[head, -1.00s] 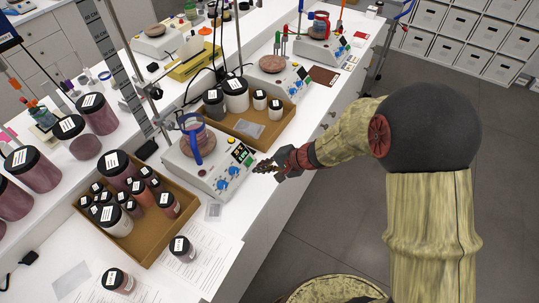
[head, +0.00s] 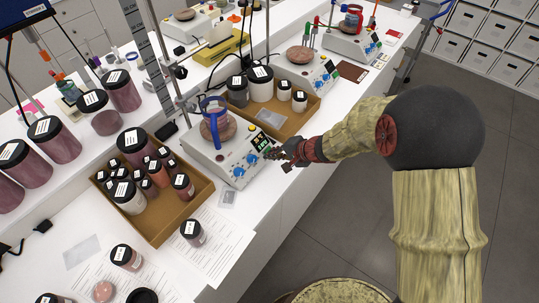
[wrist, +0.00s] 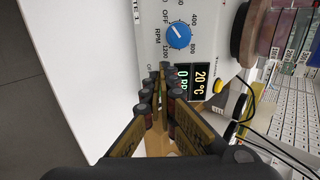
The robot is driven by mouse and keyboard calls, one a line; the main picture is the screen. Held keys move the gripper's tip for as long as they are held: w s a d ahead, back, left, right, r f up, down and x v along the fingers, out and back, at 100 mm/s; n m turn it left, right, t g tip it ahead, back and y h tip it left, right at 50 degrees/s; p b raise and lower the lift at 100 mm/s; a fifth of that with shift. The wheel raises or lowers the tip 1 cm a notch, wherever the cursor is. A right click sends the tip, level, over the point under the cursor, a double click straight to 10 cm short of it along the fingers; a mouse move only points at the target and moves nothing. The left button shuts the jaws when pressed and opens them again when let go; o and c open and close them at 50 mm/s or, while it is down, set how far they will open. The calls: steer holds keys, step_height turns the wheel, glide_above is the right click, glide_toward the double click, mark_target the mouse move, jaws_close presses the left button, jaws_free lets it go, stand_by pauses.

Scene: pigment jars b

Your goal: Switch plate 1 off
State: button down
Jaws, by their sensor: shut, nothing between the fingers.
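The nearest hot plate (head: 214,163) is a white box on the bench with two blue knobs (head: 238,171) and a lit display (head: 261,141) on its front. A glass beaker with a blue holder (head: 213,112) stands on its round top. My gripper (head: 269,154) is shut and empty, just in front of the panel, beside the upper knob and display. In the wrist view, the gripper (wrist: 166,68) points at the panel between the blue RPM knob (wrist: 178,36) and the displays (wrist: 190,80), which read 20 °C and 0. Contact is unclear.
A cardboard tray of jars (head: 188,208) stands left of the plate; another cardboard tray (head: 285,125) stands behind it. Other hot plates (head: 312,78) stand farther along the bench. Papers (head: 215,250) and loose jars lie nearer. The floor (head: 330,215) on the right is open.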

steer(key=shift+w+a+f, duration=0.2)
steer(key=shift+f, duration=0.05)
steer(key=shift+w+a+f+b, duration=0.35)
steer(key=shift+f+b, duration=0.1)
steer(key=shift+b, duration=0.55)
steer(key=shift+s, duration=0.1)
steer(key=v, duration=1.6)
steer(key=shift+p, duration=0.4)
